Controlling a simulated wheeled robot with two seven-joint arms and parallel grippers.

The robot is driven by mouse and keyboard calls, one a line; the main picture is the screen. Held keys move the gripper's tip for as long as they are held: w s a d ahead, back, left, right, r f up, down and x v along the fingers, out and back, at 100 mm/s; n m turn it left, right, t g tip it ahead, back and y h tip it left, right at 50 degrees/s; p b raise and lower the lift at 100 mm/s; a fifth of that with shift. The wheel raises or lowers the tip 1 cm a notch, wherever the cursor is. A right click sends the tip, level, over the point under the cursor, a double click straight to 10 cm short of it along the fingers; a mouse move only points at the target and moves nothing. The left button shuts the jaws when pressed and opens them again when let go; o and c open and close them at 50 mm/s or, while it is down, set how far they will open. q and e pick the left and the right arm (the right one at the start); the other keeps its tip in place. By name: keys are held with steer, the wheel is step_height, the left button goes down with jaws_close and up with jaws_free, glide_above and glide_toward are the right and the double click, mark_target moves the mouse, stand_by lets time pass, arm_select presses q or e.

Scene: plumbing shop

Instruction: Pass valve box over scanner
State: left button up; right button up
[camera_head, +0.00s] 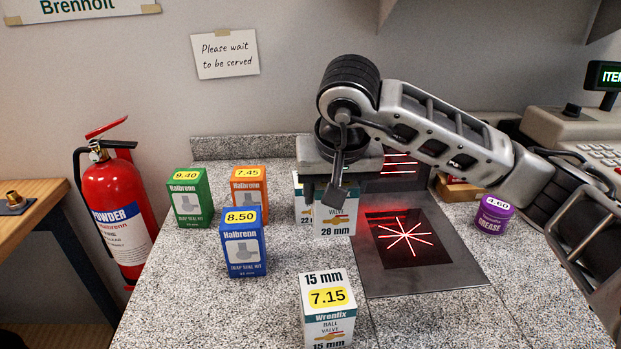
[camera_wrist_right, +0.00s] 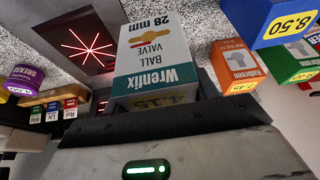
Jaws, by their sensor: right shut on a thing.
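A white and teal Wrenfix 28 mm ball valve box (camera_head: 334,229) is in my right gripper (camera_head: 335,188), just left of the scanner. Its printed face and yellow price sticker fill the middle of the right wrist view (camera_wrist_right: 155,62). The scanner (camera_head: 440,273) is a dark plate with a glass window showing a red star of lines, with an upright part showing more red lines behind. A 22 mm box (camera_head: 302,210) stands partly hidden behind the held box. A 15 mm Wrenfix valve box (camera_head: 328,312) stands at the front. My left gripper is not in view.
Green (camera_head: 189,200), orange (camera_head: 249,187) and blue (camera_head: 242,243) Halbrenn boxes stand on the counter at left. A purple grease tub (camera_head: 493,214) stands right of the scanner. A till (camera_head: 575,128) is at back right. A red extinguisher (camera_head: 117,205) stands beyond the counter's left edge.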

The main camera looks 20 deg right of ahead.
steer(key=shift+f, duration=0.7)
steer(key=shift+d+f, duration=0.2)
steer(key=shift+d, duration=0.05)
steer(key=d+f+b, duration=0.1)
steer(key=d, duration=0.1)
steer(key=d+b, duration=0.1)
steer(key=d, duration=0.1)
steer(key=d+f+b, duration=0.1)
steer(key=d, duration=0.1)
steer(key=shift+s+d+f, duration=0.1)
steer(key=shift+d+f, duration=0.25)
arm_select(q)
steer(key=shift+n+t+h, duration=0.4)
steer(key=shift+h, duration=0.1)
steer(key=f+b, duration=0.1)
steer(key=b, duration=0.1)
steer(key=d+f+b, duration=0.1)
steer(key=b, duration=0.1)
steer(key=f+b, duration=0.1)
steer(key=b, duration=0.1)
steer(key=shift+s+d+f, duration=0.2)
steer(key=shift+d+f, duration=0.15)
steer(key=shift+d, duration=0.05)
arm_select(e)
steer(key=s+d, duration=0.3)
steer(key=d, duration=0.6)
steer(key=s+d, duration=0.3)
steer(key=d, duration=0.7)
steer(key=shift+r, duration=0.25)
